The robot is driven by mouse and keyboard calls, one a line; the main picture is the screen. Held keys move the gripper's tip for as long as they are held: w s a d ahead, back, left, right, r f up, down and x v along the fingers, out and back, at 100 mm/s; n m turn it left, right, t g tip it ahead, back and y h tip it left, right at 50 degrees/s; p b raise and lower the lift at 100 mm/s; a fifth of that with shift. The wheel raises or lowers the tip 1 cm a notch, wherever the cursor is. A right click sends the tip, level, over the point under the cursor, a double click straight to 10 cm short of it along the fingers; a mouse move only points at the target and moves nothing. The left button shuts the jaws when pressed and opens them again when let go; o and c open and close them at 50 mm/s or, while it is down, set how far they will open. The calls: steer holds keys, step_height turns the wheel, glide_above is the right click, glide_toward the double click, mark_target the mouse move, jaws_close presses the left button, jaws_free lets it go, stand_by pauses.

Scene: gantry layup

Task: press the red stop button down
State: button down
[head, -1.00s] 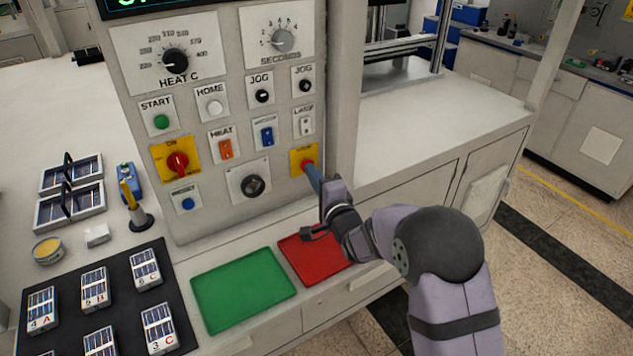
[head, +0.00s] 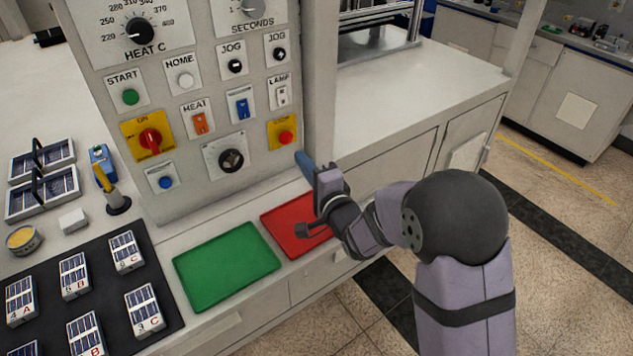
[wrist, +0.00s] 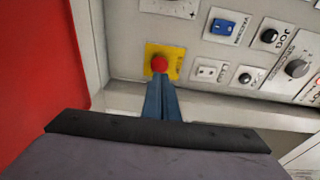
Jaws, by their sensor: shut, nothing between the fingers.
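The red stop button (head: 286,137) sits on a yellow plate at the lower right of the control panel (head: 222,115). It also shows in the wrist view (wrist: 159,64), just beyond the fingertips. My gripper (head: 301,156) has blue fingers, shut together and empty. In the head view the fingertips are below and right of the button, with a visible gap. In the wrist view the shut fingers (wrist: 158,90) point at the button and overlap the lower part of its yellow plate. How far the button is pressed in cannot be told.
A red-and-yellow rotary switch (head: 150,139), a black knob (head: 231,160) and a white lamp switch (head: 282,95) are on the same panel. A green tray (head: 226,267) and a red tray (head: 290,224) lie below. A panel post (head: 320,80) stands right of the button.

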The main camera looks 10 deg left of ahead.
steer(key=b+v, duration=0.1)
steer(key=v, duration=0.5)
steer(key=shift+s+d+b, duration=0.25)
steer(key=shift+s+b, duration=0.05)
steer(key=d+f+h, duration=0.1)
steer(key=d, duration=0.1)
steer(key=d+f+n+g+h, duration=0.1)
steer(key=d+f+h, duration=0.1)
steer(key=d, duration=0.1)
steer(key=d+f+n+h+p, duration=0.1)
steer(key=d, duration=0.1)
steer(key=shift+w+d+f+g+h, duration=0.2)
steer(key=shift+w+f+g+h, duration=0.1)
steer(key=shift+f+g, duration=0.1)
steer(key=s+d+f+n+g+h+p, duration=0.1)
steer(key=s+d+f+n+g+h, duration=0.25)
steer(key=s+d, duration=0.35)
steer(key=s+d+f+n+g+h+p, duration=0.1)
steer(key=s+d+f+n+g+h, duration=0.1)
steer(key=s+d+f+g, duration=0.35)
steer(key=s+d+r+n+g, duration=0.1)
steer(key=s+d, duration=0.1)
steer(key=s, duration=0.4)
steer(key=s+d+r+n+g+p, duration=0.1)
steer(key=s+d+n+g, duration=0.1)
steer(key=s, duration=0.4)
steer(key=shift+s+d+g, duration=0.3)
steer(key=shift+s+d, duration=0.1)
steer(key=shift+d, duration=0.05)
